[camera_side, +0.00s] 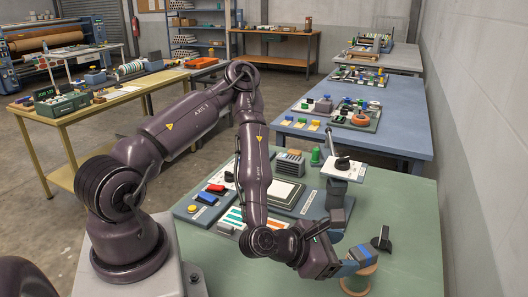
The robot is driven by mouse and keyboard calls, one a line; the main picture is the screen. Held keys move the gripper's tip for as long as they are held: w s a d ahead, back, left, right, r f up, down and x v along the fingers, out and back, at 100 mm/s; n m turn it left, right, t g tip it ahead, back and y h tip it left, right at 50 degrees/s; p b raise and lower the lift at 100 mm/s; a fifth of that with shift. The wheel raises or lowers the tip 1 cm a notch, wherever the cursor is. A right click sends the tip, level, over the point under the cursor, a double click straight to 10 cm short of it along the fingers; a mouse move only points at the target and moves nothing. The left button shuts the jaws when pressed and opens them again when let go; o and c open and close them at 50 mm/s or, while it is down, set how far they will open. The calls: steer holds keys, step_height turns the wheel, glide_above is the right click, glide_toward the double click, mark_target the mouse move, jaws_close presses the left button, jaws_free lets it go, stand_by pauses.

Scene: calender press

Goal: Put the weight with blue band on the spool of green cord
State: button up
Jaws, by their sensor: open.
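My gripper (356,262) is low over the front right of the green table, directly at a wooden spool (357,283). The spool stands upright with tan flanges; its cord is mostly hidden, and I cannot tell its colour. Blue shows at the fingertips, just above the spool. I cannot tell whether this is the weight's blue band or part of the fingers. My gripper is open.
Behind my forearm are a tray with red and blue pieces (210,194), a striped panel (234,216), a dark upright block (336,192) and a white board with a black lever (342,164). A small green piece (316,157) stands farther back. The green table's right side (408,215) is clear.

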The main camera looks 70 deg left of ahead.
steer(key=s+a+r+m+g, duration=0.1)
steer(key=a+r+m+g, duration=0.15)
steer(key=r+m, duration=0.65)
steer(key=s+a+r+m+g, duration=0.1)
steer(key=a+r+m+g, duration=0.15)
steer(key=m, duration=1.25)
steer(key=s+a+r+m+g+y, duration=0.1)
steer(key=s+a+r+m+g, duration=0.1)
steer(key=s+r+m, duration=0.7)
steer(key=s+a+r, duration=0.1)
steer(key=s+r, duration=0.2)
steer(key=s, duration=0.2)
steer(key=shift+s+r+g, duration=0.15)
steer(key=shift+s+g, duration=0.1)
steer(key=shift+g, duration=0.05)
